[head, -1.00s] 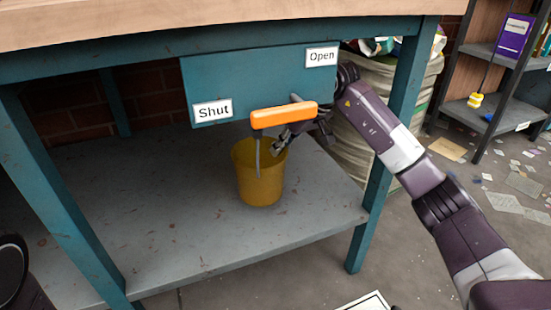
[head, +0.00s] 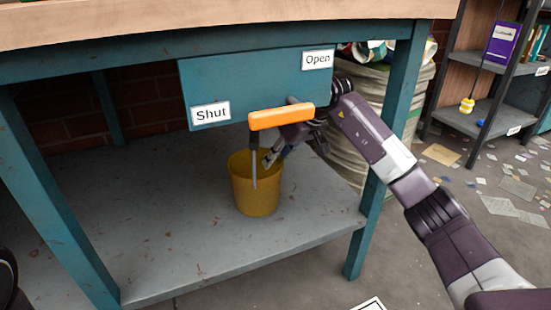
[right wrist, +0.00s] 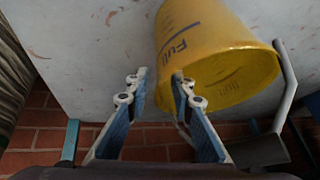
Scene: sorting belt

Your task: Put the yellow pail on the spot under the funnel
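The yellow pail (head: 256,194) stands upright on the grey shelf under the bench. In the right wrist view the pail (right wrist: 205,35) shows its marked side and open mouth. My right gripper (head: 270,157) reaches down to the pail's rim, behind the orange handle. In the wrist view its two fingers (right wrist: 158,88) are spread, with a gap between them. One finger overlaps the pail's mouth and the other is outside the wall, so they appear to straddle the rim; contact is unclear. My left gripper is out of view. I cannot make out the funnel or the spot under it.
A teal panel (head: 245,82) labelled Shut and Open hangs above the pail. Teal bench legs (head: 384,165) flank the shelf. Bare shelf lies left of the pail.

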